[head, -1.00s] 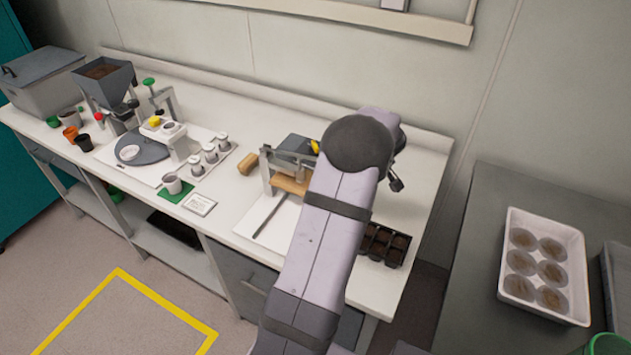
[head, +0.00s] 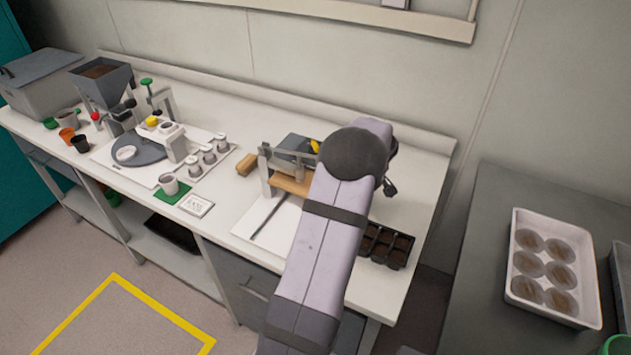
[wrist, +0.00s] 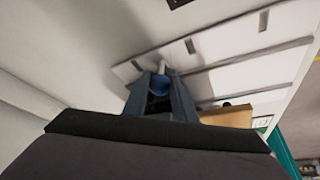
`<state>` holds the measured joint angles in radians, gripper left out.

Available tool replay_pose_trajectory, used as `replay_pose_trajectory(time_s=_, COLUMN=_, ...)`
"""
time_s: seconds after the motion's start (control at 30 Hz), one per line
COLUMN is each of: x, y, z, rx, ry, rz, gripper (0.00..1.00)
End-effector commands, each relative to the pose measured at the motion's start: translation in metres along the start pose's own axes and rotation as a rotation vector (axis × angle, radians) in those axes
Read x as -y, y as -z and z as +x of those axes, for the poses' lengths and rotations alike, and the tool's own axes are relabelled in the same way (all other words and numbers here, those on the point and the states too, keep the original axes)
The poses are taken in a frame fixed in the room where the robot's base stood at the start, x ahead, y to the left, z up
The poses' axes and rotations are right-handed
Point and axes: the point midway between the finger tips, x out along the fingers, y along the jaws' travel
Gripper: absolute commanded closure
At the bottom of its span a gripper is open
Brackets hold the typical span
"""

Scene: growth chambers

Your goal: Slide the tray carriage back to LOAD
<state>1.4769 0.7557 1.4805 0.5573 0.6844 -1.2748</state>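The station of the task, a metal frame (head: 265,172) with a tan wooden bar (head: 292,184) on a white base plate (head: 285,225), stands on the bench, partly behind my arm. A dark strip runs along the plate. I cannot make out the tray carriage or a LOAD mark; my arm covers much of the station. A black cell tray (head: 387,246) with brown fill lies just right of my arm. My gripper is hidden in the head view.
Left on the bench are a hopper (head: 103,82), a dark round plate (head: 138,150), several small pots and a green mat (head: 172,193). A white tray with round dishes (head: 520,215) lies on the side table at right. The bench behind my arm looks mostly clear.

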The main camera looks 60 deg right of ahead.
Motion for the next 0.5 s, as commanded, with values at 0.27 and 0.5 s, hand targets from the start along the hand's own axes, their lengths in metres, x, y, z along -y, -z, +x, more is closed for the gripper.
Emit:
replay_pose_trajectory(time_s=0.27, x=0.001, y=-0.001, z=0.0, rx=0.0, ry=0.0, rz=0.0, gripper=0.88)
replay_pose_trajectory(time_s=0.5, x=0.011, y=-0.007, z=-0.002, rx=0.0, ry=0.001, rz=0.0, gripper=0.88)
